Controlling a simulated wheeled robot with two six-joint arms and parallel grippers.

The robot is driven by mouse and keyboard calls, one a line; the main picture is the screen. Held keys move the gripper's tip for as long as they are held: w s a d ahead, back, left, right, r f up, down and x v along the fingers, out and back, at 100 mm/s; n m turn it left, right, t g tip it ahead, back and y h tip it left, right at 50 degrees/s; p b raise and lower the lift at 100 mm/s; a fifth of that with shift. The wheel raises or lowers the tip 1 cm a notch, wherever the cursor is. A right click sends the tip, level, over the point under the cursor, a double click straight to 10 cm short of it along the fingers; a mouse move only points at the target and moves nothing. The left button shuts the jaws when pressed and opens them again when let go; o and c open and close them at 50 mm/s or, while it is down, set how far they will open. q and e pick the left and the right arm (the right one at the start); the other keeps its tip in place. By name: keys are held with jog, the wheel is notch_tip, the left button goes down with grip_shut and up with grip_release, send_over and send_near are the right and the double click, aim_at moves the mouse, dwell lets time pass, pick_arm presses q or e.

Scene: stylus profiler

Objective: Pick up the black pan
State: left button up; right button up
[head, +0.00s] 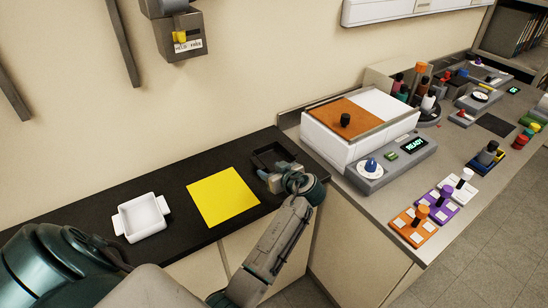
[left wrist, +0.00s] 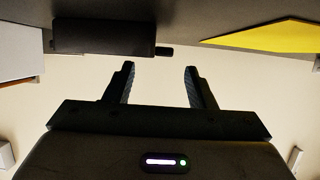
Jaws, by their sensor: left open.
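The black pan (head: 272,155), a shallow dark rectangular tray, sits on the dark counter at the right end, close to the white machine. Its near side is partly hidden by my left gripper (head: 270,174). The pan (left wrist: 103,37) also shows at the top of the left wrist view, with a small handle tab on its right end. My left gripper (left wrist: 160,72) is open and empty there, its fingers apart and the handle tab close to the gap. I cannot tell from these views whether the fingers touch it. My right gripper is not in view.
A yellow sheet (head: 223,196) and a white two-handled dish (head: 143,218) lie to the left on the dark counter (head: 180,184). A white machine with an orange-brown panel (head: 338,119) borders the pan's right. Colored knobs and controls cover the bench beyond.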

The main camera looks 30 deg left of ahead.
aim_at(261, 165)
pick_arm(q)
jog(key=p+x, duration=0.2)
jog(key=x, duration=0.1)
jog(key=shift+a+r, duration=0.1)
jog(key=shift+a, duration=0.15)
jog(key=shift+w+a+f, duration=0.1)
jog(key=shift+a+f, duration=0.1)
jog(key=shift+a, duration=0.1)
jog(key=shift+a+f+p, duration=0.15)
jog(key=shift+a+p, duration=0.05)
jog(key=shift+p, duration=0.1)
jog(key=shift+w+f, duration=0.1)
grip_shut()
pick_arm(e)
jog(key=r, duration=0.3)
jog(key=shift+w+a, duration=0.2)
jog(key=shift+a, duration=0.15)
